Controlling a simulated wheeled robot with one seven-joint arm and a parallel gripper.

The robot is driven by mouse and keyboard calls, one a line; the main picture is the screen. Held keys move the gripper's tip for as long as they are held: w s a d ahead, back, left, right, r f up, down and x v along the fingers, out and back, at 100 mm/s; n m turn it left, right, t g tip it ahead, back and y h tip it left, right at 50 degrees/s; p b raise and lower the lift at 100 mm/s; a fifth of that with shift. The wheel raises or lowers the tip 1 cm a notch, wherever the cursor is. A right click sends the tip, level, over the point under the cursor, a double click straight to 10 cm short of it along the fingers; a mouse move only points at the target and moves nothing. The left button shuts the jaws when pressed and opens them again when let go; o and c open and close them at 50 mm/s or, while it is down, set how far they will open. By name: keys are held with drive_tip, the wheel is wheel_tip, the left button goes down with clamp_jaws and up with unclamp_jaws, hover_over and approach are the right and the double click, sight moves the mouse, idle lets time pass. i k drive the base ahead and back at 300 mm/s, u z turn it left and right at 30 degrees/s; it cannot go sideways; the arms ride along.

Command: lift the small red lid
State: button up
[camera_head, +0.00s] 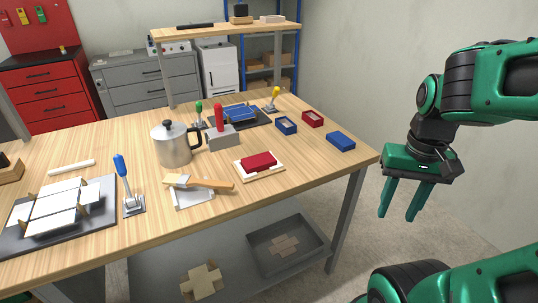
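A small red piece (312,118), shallow and open-topped with a pale inside, lies near the back right edge of the wooden table. A solid red rectangular piece (259,161) sits on a white sheet over a wooden block nearer the front. I cannot tell for certain which of these two is the small red lid. My gripper (401,209) hangs beyond the table's right edge, fingers pointing down and apart, with nothing between them. It is clear of both red pieces.
An open blue box (286,126) and a blue closed-topped piece (341,141) lie near the red open piece. A metal pot (173,144), a red-handled grey block (222,135) and upright-handled tools stand farther left. The table (300,185) has bare wood at its front right.

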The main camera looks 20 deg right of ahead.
sight(257, 163)
drive_tip(key=z, duration=1.75)
drive_tip(key=k, duration=0.85)
drive_tip(key=u, duration=1.4)
drive_tip(key=i, duration=1)
